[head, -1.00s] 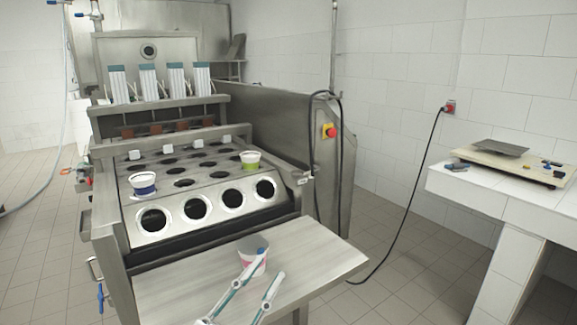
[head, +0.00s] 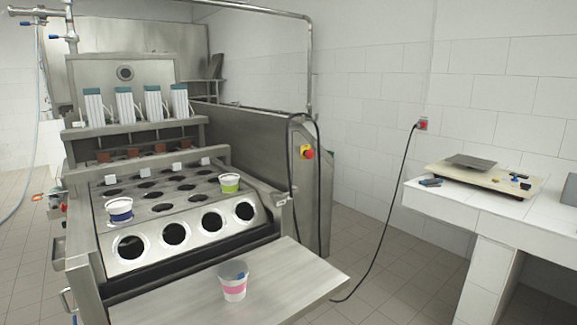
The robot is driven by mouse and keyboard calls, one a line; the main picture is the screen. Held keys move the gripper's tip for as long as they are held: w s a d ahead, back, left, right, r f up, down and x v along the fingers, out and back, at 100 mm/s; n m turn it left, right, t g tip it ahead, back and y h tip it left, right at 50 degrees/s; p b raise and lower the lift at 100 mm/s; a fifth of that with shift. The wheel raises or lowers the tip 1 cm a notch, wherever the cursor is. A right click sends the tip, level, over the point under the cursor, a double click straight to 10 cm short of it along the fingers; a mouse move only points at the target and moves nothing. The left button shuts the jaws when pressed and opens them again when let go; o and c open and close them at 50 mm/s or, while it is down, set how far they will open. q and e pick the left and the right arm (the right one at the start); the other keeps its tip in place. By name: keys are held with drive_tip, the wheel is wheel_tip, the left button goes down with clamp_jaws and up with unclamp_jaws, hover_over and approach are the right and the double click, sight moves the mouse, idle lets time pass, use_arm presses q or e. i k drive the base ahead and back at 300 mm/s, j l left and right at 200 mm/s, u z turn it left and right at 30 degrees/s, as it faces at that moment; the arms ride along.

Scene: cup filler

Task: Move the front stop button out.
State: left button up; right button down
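A red stop button on a yellow box (head: 306,153) sits on the right side of the steel cup filler (head: 180,215), beside a hanging black cable. A small red part (head: 57,190) shows at the machine's left edge; it is too small to tell whether it is another stop button. I cannot tell from this view which one is the front button or whether either is pushed in. Neither of my grippers is in view.
A pink-banded cup (head: 234,288) stands on the front shelf (head: 180,300). A blue-banded cup (head: 119,213) and a green-banded cup (head: 229,184) sit in the hole plate. A white tiled table (head: 465,208) with a scale is at right.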

sight(309, 153)
drive_tip(key=i+l+u, duration=0.35)
drive_tip(key=l, duration=0.4)
drive_tip(key=i+l+u, duration=0.15)
drive_tip(key=l, duration=0.25)
drive_tip(key=i, duration=0.1)
